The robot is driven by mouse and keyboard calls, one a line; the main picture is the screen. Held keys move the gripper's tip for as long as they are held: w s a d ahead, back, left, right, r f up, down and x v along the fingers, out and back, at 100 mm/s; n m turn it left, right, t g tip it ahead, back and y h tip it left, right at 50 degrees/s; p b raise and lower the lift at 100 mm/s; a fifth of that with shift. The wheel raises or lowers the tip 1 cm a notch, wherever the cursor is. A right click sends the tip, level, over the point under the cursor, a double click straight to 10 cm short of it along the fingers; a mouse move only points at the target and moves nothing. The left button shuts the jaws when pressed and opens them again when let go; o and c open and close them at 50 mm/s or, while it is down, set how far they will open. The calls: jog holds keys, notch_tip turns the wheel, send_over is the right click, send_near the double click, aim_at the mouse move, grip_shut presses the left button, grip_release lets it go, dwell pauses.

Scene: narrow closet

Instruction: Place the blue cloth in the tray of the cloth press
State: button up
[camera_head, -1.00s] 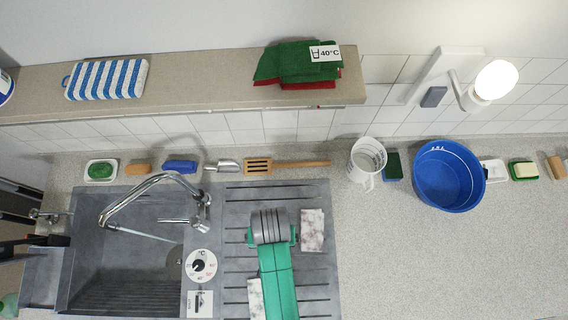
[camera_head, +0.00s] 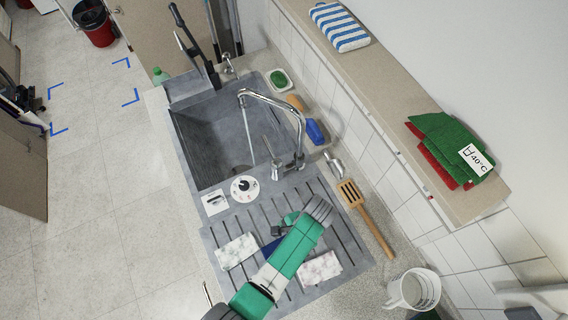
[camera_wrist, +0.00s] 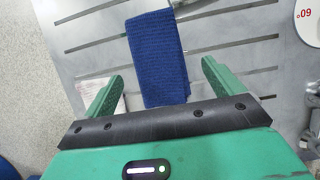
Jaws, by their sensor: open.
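The blue cloth (camera_wrist: 158,45) is folded into a narrow strip and lies on the grooved draining board (camera_wrist: 225,15) in the wrist view. My gripper (camera_head: 290,218) is over the draining board there.
Two white marbled pieces (camera_head: 237,250) (camera_head: 320,268) lie on the draining board. The sink (camera_head: 205,145) with its curved tap (camera_head: 285,105) is beyond. Open floor (camera_head: 100,190) lies left.

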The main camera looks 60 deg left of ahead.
jog(key=shift+x, duration=1.2)
jog(key=shift+c, duration=0.4)
jog(key=c, duration=1.1)
